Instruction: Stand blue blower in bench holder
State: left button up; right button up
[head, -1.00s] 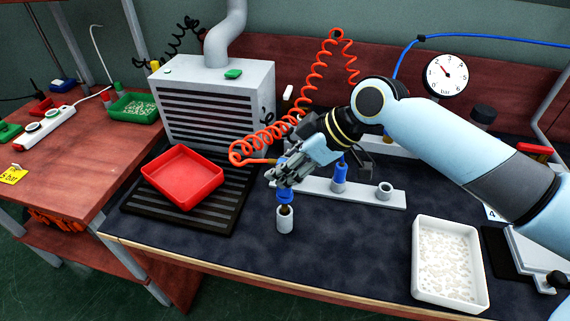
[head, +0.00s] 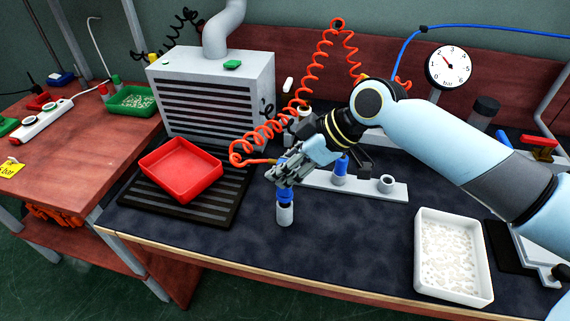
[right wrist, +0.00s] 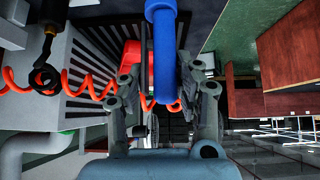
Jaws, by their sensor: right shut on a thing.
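My right gripper (head: 280,180) is shut on the blue blower (head: 285,195), which also shows upright between the fingers in the right wrist view (right wrist: 164,60). The gripper hides the blower's upper part in the head view. The blower's lower end is in the mouth of a small grey cup-shaped bench holder (head: 285,216) that stands alone on the dark bench mat; how deep it sits I cannot tell. A coiled orange air hose (head: 262,137) runs down to the gripper. My left gripper is not in view.
Behind the gripper, a grey rail (head: 362,188) carries another blue tool (head: 341,164) and an empty cup (head: 386,184). A red tray (head: 181,170) lies on the slatted grate at left. A white tray of pale pieces (head: 422,282) stands at right. The front mat is clear.

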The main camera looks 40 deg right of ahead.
jog(key=shift+f+b, duration=0.75)
jog(key=shift+f, duration=0.3)
jog(key=o, duration=0.9)
jog(key=shift+o, duration=0.2)
jog(key=v, duration=1.2)
